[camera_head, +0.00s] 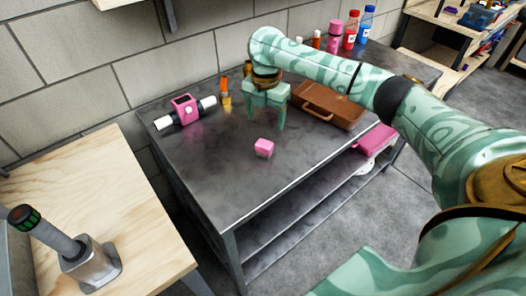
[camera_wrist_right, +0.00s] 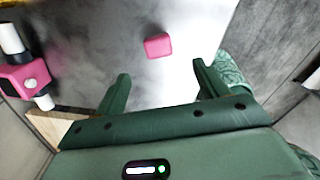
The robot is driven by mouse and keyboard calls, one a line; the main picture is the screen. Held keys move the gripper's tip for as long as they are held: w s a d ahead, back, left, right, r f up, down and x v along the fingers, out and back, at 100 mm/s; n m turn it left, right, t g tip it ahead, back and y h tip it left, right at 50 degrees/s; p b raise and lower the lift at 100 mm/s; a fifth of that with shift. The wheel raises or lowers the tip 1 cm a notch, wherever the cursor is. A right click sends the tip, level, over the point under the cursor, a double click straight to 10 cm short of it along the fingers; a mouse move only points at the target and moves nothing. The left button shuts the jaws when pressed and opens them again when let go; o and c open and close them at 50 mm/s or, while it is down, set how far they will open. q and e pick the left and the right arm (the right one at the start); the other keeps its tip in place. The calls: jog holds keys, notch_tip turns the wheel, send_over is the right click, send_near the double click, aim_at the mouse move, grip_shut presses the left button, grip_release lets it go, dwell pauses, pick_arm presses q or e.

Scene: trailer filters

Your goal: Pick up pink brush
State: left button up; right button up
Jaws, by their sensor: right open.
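No thing in view clearly has the shape of a brush. A small pink block (camera_head: 264,148) sits on the dark metal table (camera_head: 215,170); it also shows in the right wrist view (camera_wrist_right: 158,46), beyond the fingertips. My right gripper (camera_head: 266,120) points down over the table, behind the pink block in the head view. In the right wrist view the jaws of this gripper (camera_wrist_right: 160,76) are apart, with nothing between them. A flat pink object (camera_head: 376,140) with a pale part below it lies low at the table's right side; I cannot tell what it is. My left gripper is out of view.
A pink-and-black device (camera_head: 186,108) with white ends lies at the table's back left. Orange items (camera_head: 225,92) stand near it. A brown case (camera_head: 332,106) lies right of my gripper. Bottles (camera_head: 350,32) stand behind. A wooden table (camera_head: 90,190) is at left. The table's front is clear.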

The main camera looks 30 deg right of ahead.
aim_at(265, 142)
notch_tip(265, 142, down, 6)
jog(key=shift+b, duration=1.05)
jog(key=f+b, duration=0.2)
jog(key=f, duration=0.1)
jog(key=f+b, duration=0.1)
jog(key=f, duration=0.1)
jog(key=shift+w+d+f+b, duration=0.2)
jog(key=shift+w+d+b, duration=0.1)
jog(key=shift+b, duration=0.1)
jog(key=shift+r, duration=0.15)
jog(key=shift+c, duration=0.6)
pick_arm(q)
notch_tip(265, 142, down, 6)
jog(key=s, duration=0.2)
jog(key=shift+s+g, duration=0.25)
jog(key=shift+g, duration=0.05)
pick_arm(e)
jog(key=c, duration=1)
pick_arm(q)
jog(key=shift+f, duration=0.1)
pick_arm(e)
jog(key=shift+a, duration=0.1)
